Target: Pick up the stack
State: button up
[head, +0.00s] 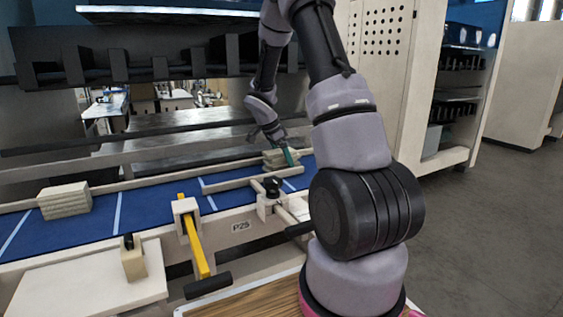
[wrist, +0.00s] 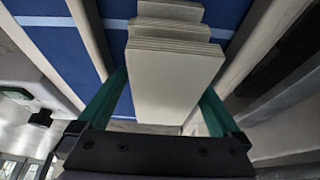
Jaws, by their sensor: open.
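A stack of pale beige flat pieces (head: 276,160) lies on the blue conveyor belt by my gripper (head: 289,155). In the wrist view the stack (wrist: 170,75) sits between the two green fingers of my gripper (wrist: 162,90), with its layers stepped at the far end. The fingers stand one on each side of it and are open. I cannot tell whether either finger touches it. In the head view the gripper partly hides the stack. A second, similar stack (head: 64,200) lies on the belt at the left, away from my gripper.
The blue belt (head: 150,207) has white cross lines and pale side rails (head: 235,183). A yellow lever (head: 194,240) and a black knob (head: 272,186) stand at its near edge. A dark machine frame (head: 150,55) hangs above and behind. Bare belt lies between the stacks.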

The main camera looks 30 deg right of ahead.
jog(key=shift+f, duration=0.25)
jog(key=shift+c, duration=0.3)
jog(key=c, duration=1.3)
jog(key=shift+r, duration=0.15)
notch_tip(320, 180, up, 9)
jog(key=shift+w+f, duration=0.1)
jog(key=shift+w, duration=0.05)
jog(key=f, duration=0.1)
jog(key=w+f, duration=0.1)
jog(key=f, duration=0.1)
jog(key=w+f, duration=0.1)
jog(key=shift+f, duration=2.4)
